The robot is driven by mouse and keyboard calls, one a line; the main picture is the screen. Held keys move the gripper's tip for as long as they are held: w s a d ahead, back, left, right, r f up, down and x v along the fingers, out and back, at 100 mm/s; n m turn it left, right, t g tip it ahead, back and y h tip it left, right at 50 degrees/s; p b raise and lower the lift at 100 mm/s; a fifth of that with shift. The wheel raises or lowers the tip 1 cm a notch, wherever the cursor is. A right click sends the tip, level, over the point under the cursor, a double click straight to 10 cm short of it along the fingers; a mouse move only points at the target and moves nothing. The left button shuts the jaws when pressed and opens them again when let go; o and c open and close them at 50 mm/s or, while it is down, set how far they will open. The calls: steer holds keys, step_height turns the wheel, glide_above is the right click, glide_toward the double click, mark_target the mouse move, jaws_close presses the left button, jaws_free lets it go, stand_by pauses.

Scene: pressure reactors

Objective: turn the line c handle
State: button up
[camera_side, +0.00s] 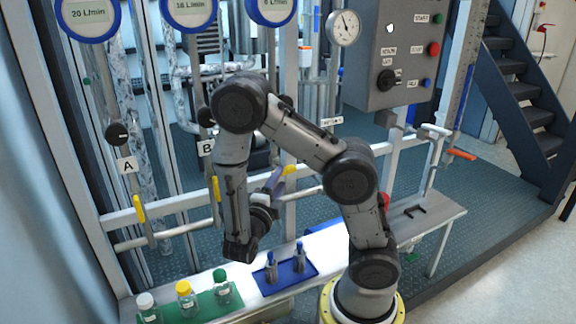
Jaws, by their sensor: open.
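Yellow valve handles sit on the pipework behind the bench. The line A handle (139,208) and the line B handle (217,189) hang upright below the A and B labels. A third yellow handle (289,170), to their right, fits line C, but no C label shows because my arm covers that area. Its yellow end is slanted, and the rest is hidden. My gripper (276,181) is open and points up and right at this handle, very close to it. I cannot tell whether the handle is between the fingers or touched by them.
The bench carries bottles with white, yellow and green caps on a green mat (206,307), and two small metal vessels on a blue mat (310,268). Horizontal pipes and uprights surround the handles. A grey control box (405,55) hangs at upper right.

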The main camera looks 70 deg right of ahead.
mark_target(287, 167)
steer(key=shift+d+r, duration=0.15)
steer(key=shift+d, duration=1.85)
steer(key=shift+d+r, duration=0.1)
steer(key=shift+d, duration=1.85)
jaws_close()
